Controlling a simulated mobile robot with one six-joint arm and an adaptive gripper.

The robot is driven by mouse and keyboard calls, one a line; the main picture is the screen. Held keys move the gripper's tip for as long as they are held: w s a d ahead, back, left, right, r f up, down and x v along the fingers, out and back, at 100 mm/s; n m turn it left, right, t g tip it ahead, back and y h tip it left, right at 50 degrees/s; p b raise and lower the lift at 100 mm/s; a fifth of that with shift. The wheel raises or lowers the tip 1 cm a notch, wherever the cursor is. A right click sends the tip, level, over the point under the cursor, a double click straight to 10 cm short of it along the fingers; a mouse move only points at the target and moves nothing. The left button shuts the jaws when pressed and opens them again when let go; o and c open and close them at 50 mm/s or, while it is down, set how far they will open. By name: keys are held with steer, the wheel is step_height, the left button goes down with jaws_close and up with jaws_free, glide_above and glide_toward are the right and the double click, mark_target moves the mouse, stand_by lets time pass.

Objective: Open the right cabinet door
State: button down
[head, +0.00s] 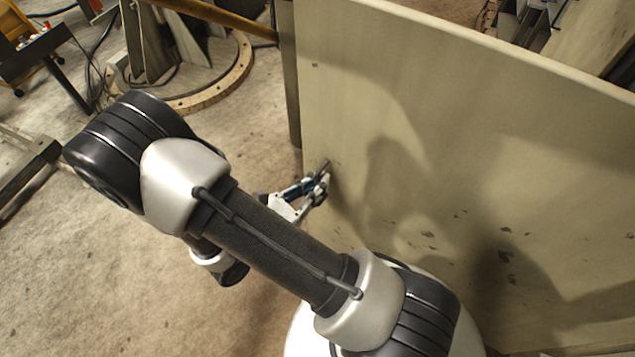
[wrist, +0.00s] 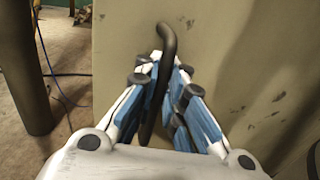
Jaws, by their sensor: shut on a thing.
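The cabinet (head: 450,140) fills the right of the head view as a large beige panel with chipped paint low down. In the wrist view its beige face (wrist: 245,50) is close in front of me. A dark curved handle (wrist: 168,40) stands on that face, between my fingers. My gripper (head: 322,182) is at the panel's left part in the head view. In the wrist view my gripper (wrist: 160,85) has its blue and white fingers closed around the handle. The seam between doors is not visible, so I cannot tell how far the door is open.
A dark post (head: 287,80) stands at the panel's left edge, with a yellow rail (head: 215,15) behind it. A round flanged base (head: 215,90) lies on the floor at the upper left. The concrete floor (head: 90,270) at the lower left is clear.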

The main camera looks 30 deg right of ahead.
steer(key=c, duration=1.7)
jaws_free()
steer(key=v, duration=1.2)
steer(key=shift+r, duration=0.1)
steer(key=s+d+r+m+y+b, duration=0.2)
steer(key=s+r+m+y+b, duration=0.1)
steer(key=r+m+y, duration=0.3)
steer(key=s+d+r+m+y+b, duration=0.3)
steer(key=s+r+m+y, duration=0.2)
steer(key=m+y, duration=0.6)
steer(key=r+m, duration=0.1)
steer(key=m, duration=0.3)
steer(key=shift+r, duration=0.25)
